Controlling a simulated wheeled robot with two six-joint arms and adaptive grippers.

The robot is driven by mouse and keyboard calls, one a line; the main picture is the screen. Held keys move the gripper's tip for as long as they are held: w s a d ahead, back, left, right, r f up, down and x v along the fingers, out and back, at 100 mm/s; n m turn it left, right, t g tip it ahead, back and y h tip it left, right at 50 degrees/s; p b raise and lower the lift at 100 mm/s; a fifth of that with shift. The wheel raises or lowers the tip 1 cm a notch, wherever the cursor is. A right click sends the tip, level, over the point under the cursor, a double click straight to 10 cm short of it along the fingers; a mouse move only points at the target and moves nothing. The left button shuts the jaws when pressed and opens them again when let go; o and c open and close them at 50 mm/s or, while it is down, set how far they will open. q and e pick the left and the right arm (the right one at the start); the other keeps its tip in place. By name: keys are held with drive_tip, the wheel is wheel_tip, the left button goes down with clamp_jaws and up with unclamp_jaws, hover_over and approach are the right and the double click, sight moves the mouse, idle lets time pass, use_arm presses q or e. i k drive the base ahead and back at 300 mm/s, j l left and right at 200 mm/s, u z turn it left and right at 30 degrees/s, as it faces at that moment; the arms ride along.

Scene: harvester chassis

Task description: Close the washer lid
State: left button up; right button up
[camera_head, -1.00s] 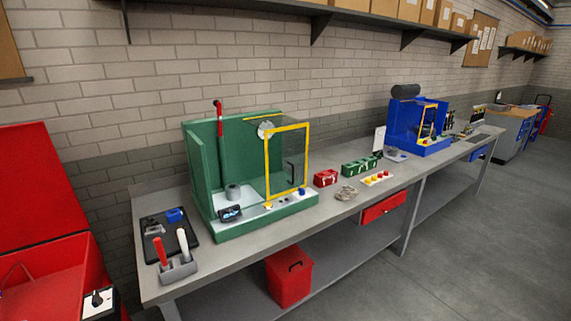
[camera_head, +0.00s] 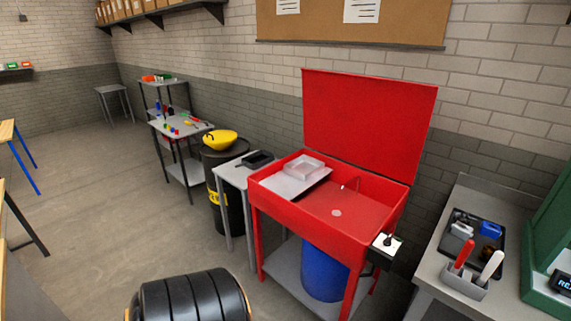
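The red parts washer stands against the brick wall right of centre. Its red lid (camera_head: 368,122) is open and stands upright at the back of the basin. The red basin (camera_head: 372,203) is exposed, with a drain, a thin bent spout, a grey shelf plate (camera_head: 290,184) and a light tray (camera_head: 304,166) on the plate. A small switch box (camera_head: 385,245) is on the basin's right front corner. Neither of my grippers is in view.
A blue drum (camera_head: 324,272) stands under the basin. A small grey table (camera_head: 232,176) and a black bin with a yellow bowl (camera_head: 219,139) stand to its left. A workbench (camera_head: 430,262) is close on the right. The floor at left is largely open.

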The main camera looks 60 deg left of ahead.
sight(379, 125)
drive_tip(key=u, duration=1.55)
